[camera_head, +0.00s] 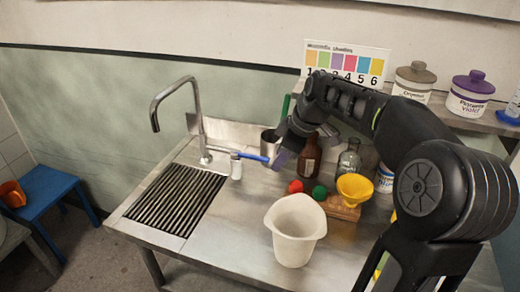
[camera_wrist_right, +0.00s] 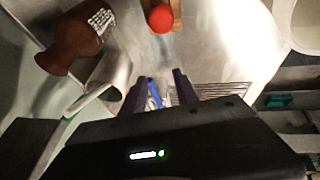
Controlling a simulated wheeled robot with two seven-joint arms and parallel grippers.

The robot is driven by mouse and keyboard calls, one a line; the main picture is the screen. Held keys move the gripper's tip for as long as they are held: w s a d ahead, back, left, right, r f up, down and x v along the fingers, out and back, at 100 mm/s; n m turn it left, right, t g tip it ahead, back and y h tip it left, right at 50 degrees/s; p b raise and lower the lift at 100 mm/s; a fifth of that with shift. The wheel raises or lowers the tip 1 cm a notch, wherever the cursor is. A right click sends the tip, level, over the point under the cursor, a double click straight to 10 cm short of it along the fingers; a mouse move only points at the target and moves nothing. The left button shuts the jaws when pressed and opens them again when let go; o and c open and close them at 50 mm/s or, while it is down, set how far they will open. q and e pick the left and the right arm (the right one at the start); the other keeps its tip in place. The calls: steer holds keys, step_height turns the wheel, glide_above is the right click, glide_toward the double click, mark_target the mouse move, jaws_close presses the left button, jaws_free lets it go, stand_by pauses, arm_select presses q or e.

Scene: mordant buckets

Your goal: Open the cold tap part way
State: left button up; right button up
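The tall gooseneck tap (camera_head: 176,92) stands behind the ribbed drain area. The blue lever (camera_head: 250,157) sticks out to the right, near a small white upright part (camera_head: 236,168) at the tap's base. My right gripper (camera_head: 279,159) is at the lever's free right end. In the right wrist view, the two dark fingertips (camera_wrist_right: 160,88) are apart, and the blue lever (camera_wrist_right: 153,94) shows in the gap between them. I see clear space beside it; whether a finger touches it I cannot tell. My left gripper is in neither view.

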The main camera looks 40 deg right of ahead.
mark_target(260, 158)
steer(key=w, duration=0.2)
steer(key=w+p, duration=0.1)
steer(key=w, duration=0.1)
steer(key=w+a, duration=0.1)
steer(key=w, duration=0.1)
steer(key=shift+r+p, duration=0.15)
steer(key=shift+p, duration=0.2)
steer(key=shift+x, duration=1.15)
steer(key=shift+w+f, duration=0.25)
steer(key=shift+f, duration=0.25)
steer(key=shift+c, duration=0.6)
jaws_close()
